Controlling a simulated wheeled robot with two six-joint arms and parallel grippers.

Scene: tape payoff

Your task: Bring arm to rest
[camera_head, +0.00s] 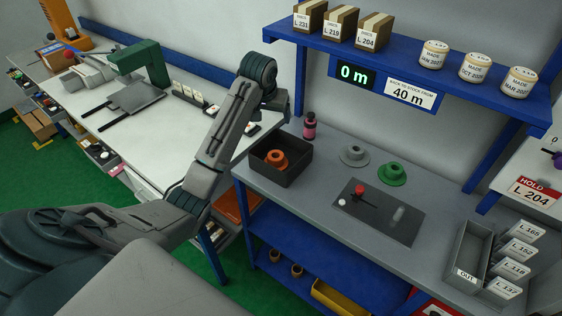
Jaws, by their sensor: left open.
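My left arm (220,140) comes in from the lower left and rises to a bent joint in front of the gap between the two benches. My left gripper (274,104) is at its far end, raised beside the blue shelf post. It is mostly hidden by the arm, and its fingertips are hard to make out. It is open, and I see nothing held in it. My right gripper is not in view. On the grey bench (315,195), a dark box (287,176) holds an orange hub (276,158). A grey hub (354,155) and a green hub (392,173) stand on the bench.
A dark plate (385,222) with a red knob lies in front of the hubs. An OUT tray (468,258) is at right. The white bench (95,140) holds a green fixture (140,61).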

